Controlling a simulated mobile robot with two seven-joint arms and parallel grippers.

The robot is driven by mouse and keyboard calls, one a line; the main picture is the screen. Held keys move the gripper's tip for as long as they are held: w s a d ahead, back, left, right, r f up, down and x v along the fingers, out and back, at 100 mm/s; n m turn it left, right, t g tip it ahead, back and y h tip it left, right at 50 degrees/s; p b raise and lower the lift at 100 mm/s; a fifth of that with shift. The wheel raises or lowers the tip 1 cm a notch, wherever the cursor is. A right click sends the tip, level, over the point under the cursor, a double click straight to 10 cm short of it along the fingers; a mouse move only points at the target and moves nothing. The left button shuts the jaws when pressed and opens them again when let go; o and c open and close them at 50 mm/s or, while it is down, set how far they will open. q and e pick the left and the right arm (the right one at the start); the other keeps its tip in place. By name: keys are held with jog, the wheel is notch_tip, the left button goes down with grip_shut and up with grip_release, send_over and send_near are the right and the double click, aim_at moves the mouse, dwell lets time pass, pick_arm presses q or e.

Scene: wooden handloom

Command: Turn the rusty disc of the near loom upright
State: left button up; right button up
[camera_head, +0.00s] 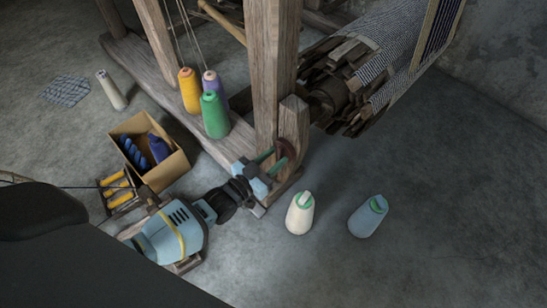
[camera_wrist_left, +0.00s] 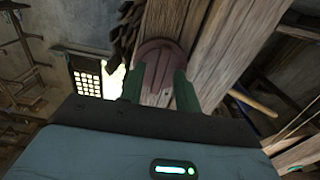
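The rusty disc (camera_head: 287,148) is a reddish-brown round piece at the foot of the near loom's thick wooden post (camera_head: 275,80). The fingers partly cover the disc's lower edges. My right gripper is not in view.
Yellow (camera_head: 189,90), purple (camera_head: 212,83) and green (camera_head: 215,116) cones stand on the loom's base beam. A cardboard box (camera_head: 173,171) is at left. The floor at right is clear.

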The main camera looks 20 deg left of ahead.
pick_arm(q)
jog(key=p+v, duration=0.2)
jog(key=v, duration=0.5)
jog(key=shift+s, duration=0.3)
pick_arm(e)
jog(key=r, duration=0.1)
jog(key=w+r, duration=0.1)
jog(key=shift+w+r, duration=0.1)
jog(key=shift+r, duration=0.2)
pick_arm(q)
jog(key=shift+a, duration=0.1)
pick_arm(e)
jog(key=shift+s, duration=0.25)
